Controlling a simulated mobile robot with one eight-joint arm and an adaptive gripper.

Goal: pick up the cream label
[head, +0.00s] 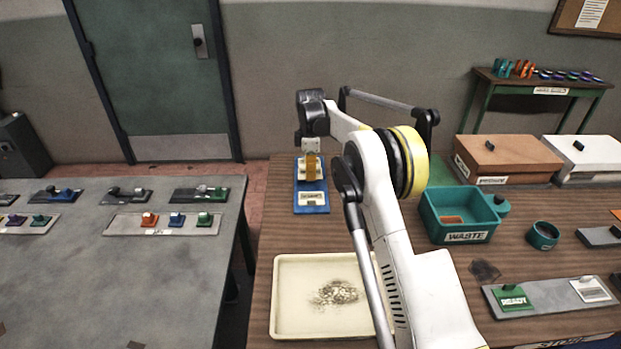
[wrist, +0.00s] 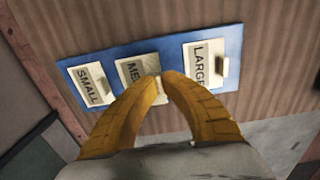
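A blue board (wrist: 176,46) carries cream labels marked SMALL (wrist: 90,85), "ME…" (wrist: 132,72) and LARGE (wrist: 202,62) in the wrist view. Each outer label has a small raised tab. My gripper (wrist: 160,76) has its yellow fingertips close together at the right side of the middle cream label, around its tab. The fingers look shut on that tab and cover the rest of this label's word. The label still lies at the board. In the head view, my gripper (head: 312,167) is over the blue board (head: 311,209), on the brown table.
A cream tray (head: 283,325) with debris lies in front of the board. A teal WASTE bin (head: 462,237), a teal cup (head: 542,236) and lidded boxes (head: 508,158) stand to the right. A grey table (head: 90,285) is at the left, across a gap.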

